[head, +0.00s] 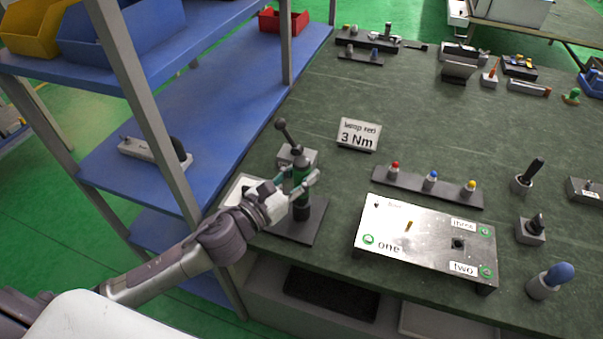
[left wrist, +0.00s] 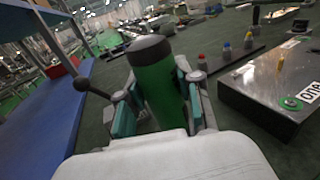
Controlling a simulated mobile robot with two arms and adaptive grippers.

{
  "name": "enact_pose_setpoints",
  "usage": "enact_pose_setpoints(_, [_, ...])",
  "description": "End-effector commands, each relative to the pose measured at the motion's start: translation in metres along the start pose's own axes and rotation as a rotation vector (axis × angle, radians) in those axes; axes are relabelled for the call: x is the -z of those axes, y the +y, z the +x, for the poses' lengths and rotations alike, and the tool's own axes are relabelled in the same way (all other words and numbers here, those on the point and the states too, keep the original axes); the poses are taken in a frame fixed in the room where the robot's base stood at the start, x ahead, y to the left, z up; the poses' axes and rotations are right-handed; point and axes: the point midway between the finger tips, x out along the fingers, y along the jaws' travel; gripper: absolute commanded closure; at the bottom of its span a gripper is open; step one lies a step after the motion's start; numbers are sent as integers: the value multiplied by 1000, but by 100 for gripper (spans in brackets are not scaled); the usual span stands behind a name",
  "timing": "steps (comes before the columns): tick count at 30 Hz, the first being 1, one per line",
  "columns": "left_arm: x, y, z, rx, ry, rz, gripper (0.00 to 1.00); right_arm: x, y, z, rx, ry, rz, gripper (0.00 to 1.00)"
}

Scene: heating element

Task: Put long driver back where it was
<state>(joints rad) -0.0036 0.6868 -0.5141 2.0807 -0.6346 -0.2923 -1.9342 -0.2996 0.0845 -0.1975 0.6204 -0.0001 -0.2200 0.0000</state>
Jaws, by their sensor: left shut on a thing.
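The long driver (head: 302,172) is a green and dark upright cylinder at the left front of the bench. My left gripper (head: 297,182) is shut around its green body. In the left wrist view the driver (left wrist: 158,85) stands between the two fingers of the gripper (left wrist: 157,105), its dark rounded top pointing up. Its lower dark part is over a dark flat base plate (head: 312,228). I cannot tell whether its bottom is seated there or slightly above. My right gripper is in neither view.
A grey block with a ball-topped lever (head: 288,135) stands just behind the driver. A "3 Nm" sign (head: 358,136) stands farther back. To the right are a metal panel (head: 425,240) and a rack (head: 425,187) with coloured bits. A blue shelf (head: 200,120) borders the bench at left.

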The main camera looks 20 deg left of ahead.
Motion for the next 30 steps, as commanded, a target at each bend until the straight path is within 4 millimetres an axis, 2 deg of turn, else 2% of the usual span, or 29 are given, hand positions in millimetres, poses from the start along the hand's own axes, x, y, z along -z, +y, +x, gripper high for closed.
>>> enact_pose_setpoints(4, [2, 0, 0, 1, -3, 1, 100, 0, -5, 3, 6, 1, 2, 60])
enact_pose_setpoints(5, [4, 0, 0, 0, 0, 0, 64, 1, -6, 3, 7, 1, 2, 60])
enact_pose_setpoints(9, [3, 0, 0, 0, 0, 0, 40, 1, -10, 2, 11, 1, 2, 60])
enact_pose_setpoints(20, [-2, 0, 0, 0, -1, 0, 40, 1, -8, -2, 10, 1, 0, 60])
enact_pose_setpoints(23, [2, 0, -11, 0, 2, 1, 40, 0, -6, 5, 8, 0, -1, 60])
enact_pose_setpoints(30, [6, -1, -61, 2, 5, 0, 40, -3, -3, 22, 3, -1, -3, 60])
